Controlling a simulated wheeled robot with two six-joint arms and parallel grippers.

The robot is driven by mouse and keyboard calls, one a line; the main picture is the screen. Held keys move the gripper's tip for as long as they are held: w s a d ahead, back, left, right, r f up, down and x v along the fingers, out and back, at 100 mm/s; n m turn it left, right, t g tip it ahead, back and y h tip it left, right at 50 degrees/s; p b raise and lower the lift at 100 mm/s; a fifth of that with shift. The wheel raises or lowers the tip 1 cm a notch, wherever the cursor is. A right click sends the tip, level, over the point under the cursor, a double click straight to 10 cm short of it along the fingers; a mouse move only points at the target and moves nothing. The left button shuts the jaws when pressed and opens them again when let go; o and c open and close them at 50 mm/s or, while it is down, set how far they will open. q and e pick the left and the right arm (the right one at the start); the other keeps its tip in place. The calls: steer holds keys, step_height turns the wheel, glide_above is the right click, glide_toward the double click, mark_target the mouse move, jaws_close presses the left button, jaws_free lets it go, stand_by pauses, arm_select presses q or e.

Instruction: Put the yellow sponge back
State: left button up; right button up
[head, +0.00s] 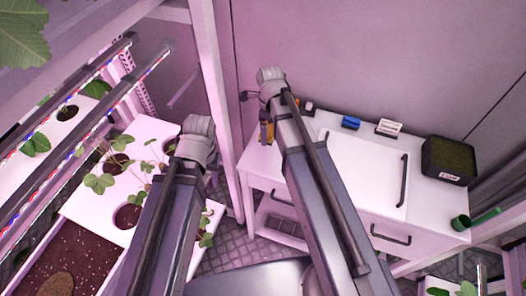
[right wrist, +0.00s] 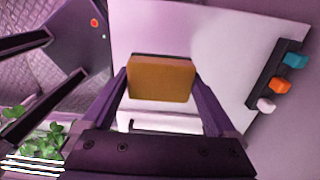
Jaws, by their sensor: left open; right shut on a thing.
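The yellow sponge (right wrist: 160,78), a yellow-brown block, sits between the two fingers of my right gripper (right wrist: 160,90), which is shut on it. In the head view the sponge (head: 267,132) shows partly below my right arm, by the left end of the white cabinet; most of it is hidden. I cannot tell its height over the surface. My left gripper (head: 195,134) is at the left, over the plant rack side and apart from the sponge. Its fingers are mostly hidden behind its wrist; it is open and holds nothing that I can see.
The right wrist view shows a dark strip with teal (right wrist: 294,60) and orange (right wrist: 281,86) pieces. Planters (head: 150,130) stand left.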

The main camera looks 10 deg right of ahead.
steer(key=b, duration=0.6)
glide_above(268, 153)
steer(key=shift+f, duration=3.2)
step_height(268, 153, down, 4)
steer(key=b, duration=0.4)
steer(key=shift+r, duration=0.2)
steer(key=shift+f, duration=0.15)
steer(key=o, duration=0.8)
steer(key=shift+c, duration=0.2)
steer(key=shift+o, duration=0.4)
